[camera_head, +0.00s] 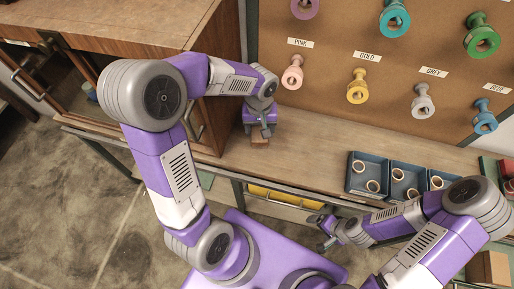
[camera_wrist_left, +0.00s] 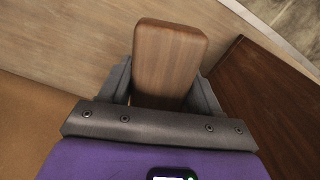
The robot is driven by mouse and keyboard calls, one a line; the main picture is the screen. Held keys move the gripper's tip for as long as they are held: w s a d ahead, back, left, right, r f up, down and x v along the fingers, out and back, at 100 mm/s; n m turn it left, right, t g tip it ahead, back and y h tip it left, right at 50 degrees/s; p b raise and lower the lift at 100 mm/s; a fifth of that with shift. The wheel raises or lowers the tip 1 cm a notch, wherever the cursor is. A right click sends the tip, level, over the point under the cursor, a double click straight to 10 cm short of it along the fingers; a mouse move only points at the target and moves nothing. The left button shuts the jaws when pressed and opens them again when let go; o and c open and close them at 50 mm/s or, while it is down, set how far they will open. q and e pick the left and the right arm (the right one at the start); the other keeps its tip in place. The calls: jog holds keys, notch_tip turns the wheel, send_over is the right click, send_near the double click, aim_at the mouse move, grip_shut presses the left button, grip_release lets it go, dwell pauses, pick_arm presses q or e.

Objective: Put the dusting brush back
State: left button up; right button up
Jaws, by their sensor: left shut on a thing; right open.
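My left gripper (camera_head: 262,130) is over the wooden bench, beside the brown cabinet. It is shut on a brown wooden block-like piece, which I take to be the handle of the dusting brush (camera_head: 259,141). In the left wrist view the brush handle (camera_wrist_left: 168,60) stands between the two dark fingers of the left gripper (camera_wrist_left: 168,92). No bristles show, and I cannot tell whether the brush touches the bench. My right gripper (camera_head: 322,230) is open and empty in front of the bench edge.
The wooden cabinet (camera_head: 130,22) stands left of the left gripper. A pegboard (camera_head: 335,35) with coloured spools rises behind the bench (camera_head: 300,135). Blue trays (camera_head: 370,160) with rings sit to the right. The bench between the left gripper and the trays is clear.

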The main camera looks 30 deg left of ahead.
pick_arm(q)
jog(key=shift+s+a+r+n, duration=0.4)
jog(key=shift+a+n, duration=0.05)
jog(key=shift+n, duration=0.05)
jog(key=shift+s+a+f+b, duration=0.1)
jog(key=shift+a+f+b, duration=0.05)
jog(key=shift+f+b, duration=0.15)
notch_tip(320, 180, down, 9)
jog(key=b, duration=0.2)
jog(key=shift+r+b, duration=0.1)
jog(key=shift+b, duration=0.25)
jog(key=o, duration=1)
jog(key=shift+f, duration=0.2)
